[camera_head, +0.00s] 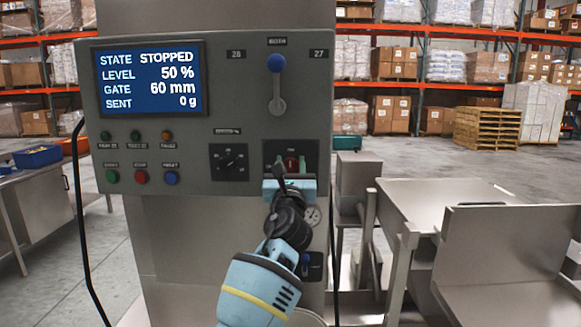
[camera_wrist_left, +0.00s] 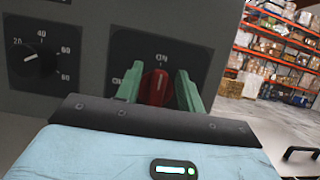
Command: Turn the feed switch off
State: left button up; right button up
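The feed switch (camera_head: 291,163) is a red rotary knob on a dark plate at the lower right of the grey control panel. In the left wrist view the red knob (camera_wrist_left: 156,86) has its pale mark pointing up, toward the label "ON". Another label at its left is partly hidden by a finger. My left gripper (camera_head: 290,166) is at the switch. Its two green fingers (camera_wrist_left: 160,90) stand apart on either side of the knob, with a gap visible on the right side. Whether the tips touch it I cannot tell. My right gripper is not in view.
A screen (camera_head: 150,80) reads STOPPED, level 50 %, gate 60 mm, sent 0 g. A blue-knobbed lever (camera_head: 277,85) is above the switch. A dial (camera_head: 230,162) and several push buttons (camera_head: 141,177) are to its left. Metal trays (camera_head: 440,205) stand right.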

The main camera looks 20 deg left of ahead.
pick_arm(q)
jog(key=shift+f, duration=0.1)
grip_shut()
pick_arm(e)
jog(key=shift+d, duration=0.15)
